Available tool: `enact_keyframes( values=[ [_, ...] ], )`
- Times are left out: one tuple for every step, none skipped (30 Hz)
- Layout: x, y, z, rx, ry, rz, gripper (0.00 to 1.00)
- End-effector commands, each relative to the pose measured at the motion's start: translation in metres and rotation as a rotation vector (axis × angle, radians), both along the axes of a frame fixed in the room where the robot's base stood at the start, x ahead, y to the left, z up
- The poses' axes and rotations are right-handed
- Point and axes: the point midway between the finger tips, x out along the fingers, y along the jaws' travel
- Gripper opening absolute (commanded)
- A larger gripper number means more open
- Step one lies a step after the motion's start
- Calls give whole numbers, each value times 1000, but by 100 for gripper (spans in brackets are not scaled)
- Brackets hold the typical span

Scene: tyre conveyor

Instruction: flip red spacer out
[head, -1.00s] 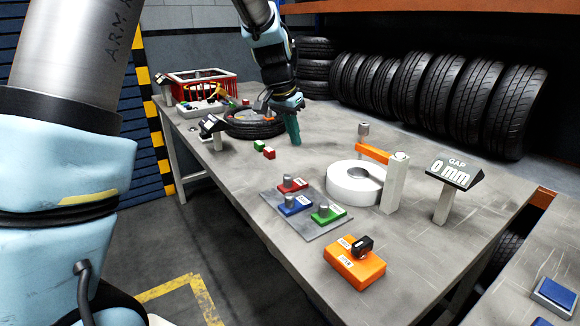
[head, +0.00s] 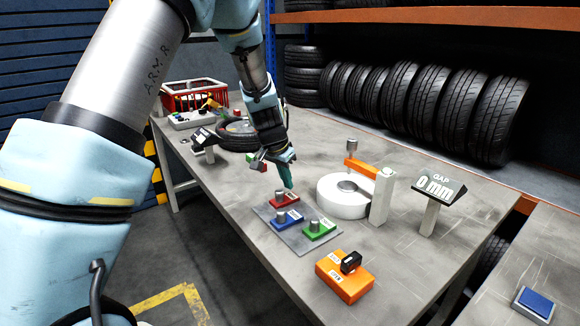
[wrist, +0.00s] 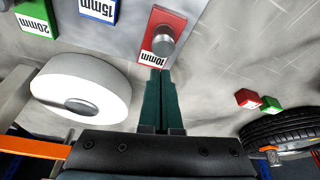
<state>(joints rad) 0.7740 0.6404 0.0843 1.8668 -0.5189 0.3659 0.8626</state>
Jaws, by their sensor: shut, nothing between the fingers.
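The red spacer switch (head: 284,200) is a red block with a grey knob on the grey plate (head: 298,240). In the wrist view it reads 10mm (wrist: 161,38). A blue block (head: 288,219) and a green block (head: 319,230) with similar knobs share the plate; in the wrist view they read 15mm and 20mm. My gripper (head: 290,186) is shut and empty, pointing down just behind the red block. In the wrist view its fingertips (wrist: 161,72) lie at the labelled edge of the red block; I cannot tell whether they touch it.
A white disc (head: 342,204) with an orange arm and post stands right of the plate. The gap display (head: 440,187) reads 0 mm. An orange button box (head: 345,277) sits in front. A tyre (head: 237,135) and red basket (head: 194,95) are at the far left. Small cubes show in the wrist view.

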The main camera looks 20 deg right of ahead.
Motion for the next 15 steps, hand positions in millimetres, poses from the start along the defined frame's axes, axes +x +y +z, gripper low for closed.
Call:
enact_keyframes(
  values=[
    [-3,6,2,0,4,2,0],
    [-5,7,1,0,4,1,0],
    [-6,10,1,0,4,0,0],
    [-7,12,0,1,3,0,0],
    [-7,13,0,1,3,0,0],
    [-8,14,0,1,3,-1,0],
    [-8,15,0,0,2,-1,0],
    [-8,15,0,0,2,-1,0],
    [-8,16,-1,0,2,-1,0],
    [-9,16,-1,0,2,-1,0],
    [-9,16,-1,0,2,-1,0],
    [-8,15,-1,0,2,-1,0],
    [-8,15,-1,0,2,-1,0],
    [-8,15,-1,0,2,-1,0],
    [-8,15,-1,0,2,-1,0]
  ],
)
